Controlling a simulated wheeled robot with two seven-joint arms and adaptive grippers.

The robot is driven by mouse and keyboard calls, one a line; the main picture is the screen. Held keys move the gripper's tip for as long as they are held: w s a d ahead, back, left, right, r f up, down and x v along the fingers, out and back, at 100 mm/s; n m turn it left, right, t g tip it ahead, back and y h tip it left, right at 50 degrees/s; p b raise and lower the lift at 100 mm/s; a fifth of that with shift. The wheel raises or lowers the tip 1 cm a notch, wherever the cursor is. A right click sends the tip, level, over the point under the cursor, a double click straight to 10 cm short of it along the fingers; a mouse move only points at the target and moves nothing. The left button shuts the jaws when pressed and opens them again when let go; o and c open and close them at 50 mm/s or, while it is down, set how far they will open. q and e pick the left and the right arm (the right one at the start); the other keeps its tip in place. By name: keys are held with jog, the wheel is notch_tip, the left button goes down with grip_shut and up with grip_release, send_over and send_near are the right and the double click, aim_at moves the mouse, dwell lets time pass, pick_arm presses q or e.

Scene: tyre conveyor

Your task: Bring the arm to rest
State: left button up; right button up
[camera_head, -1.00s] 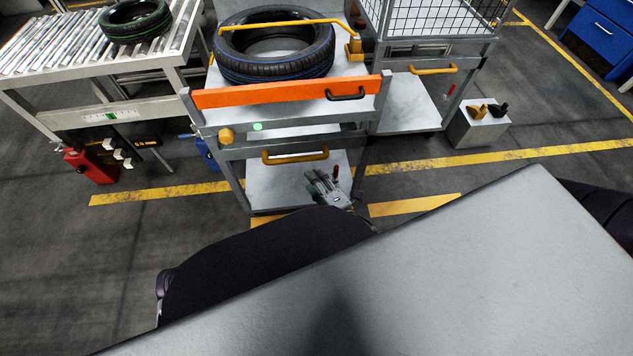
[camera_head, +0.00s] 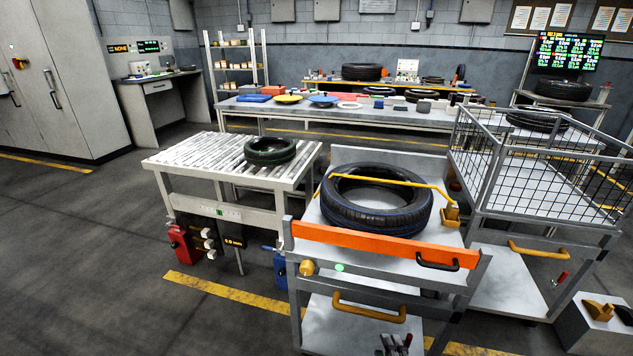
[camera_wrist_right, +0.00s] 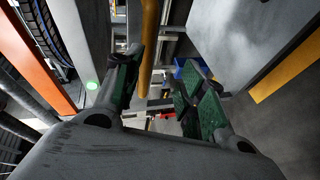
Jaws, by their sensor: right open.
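My right gripper (camera_head: 395,346) shows at the bottom edge of the head view, in front of the cart's lower part and just below its yellow lower handle (camera_head: 369,307). In the right wrist view my right gripper (camera_wrist_right: 160,88) has its two green-padded fingers spread apart with nothing held between them. The yellow handle (camera_wrist_right: 149,45) shows beyond the fingers there; I cannot tell how close it is. The orange bar (camera_wrist_right: 36,62) and a green button (camera_wrist_right: 91,84) are at the left. My left gripper is in neither view.
The cart carries a large tyre (camera_head: 341,212) behind an orange front bar (camera_head: 375,242). A roller conveyor (camera_head: 205,155) with a smaller tyre (camera_head: 270,151) stands left. A wire-mesh cage cart (camera_head: 545,180) is at the right. Open floor (camera_head: 80,260) lies at the left.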

notch_tip(320, 180, down, 7)
jog(key=s+d+m+g+h, duration=0.25)
jog(key=m+g, duration=0.25)
jog(key=m, duration=0.3)
pick_arm(q)
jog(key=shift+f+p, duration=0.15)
jog(key=shift+p, duration=0.3)
pick_arm(e)
jog(key=s+a+f+m+g+y, duration=0.3)
jog(key=s+f+m+g, duration=0.1)
jog(key=s+g, duration=0.3)
jog(key=s+m, duration=0.1)
jog(key=s, duration=0.1)
jog(key=shift+s+a+f+m+g, duration=0.2)
jog(key=shift+s+a+m+g, duration=0.1)
jog(key=shift+s+a+g, duration=0.1)
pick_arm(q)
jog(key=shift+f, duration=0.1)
pick_arm(e)
jog(key=shift+f, duration=0.1)
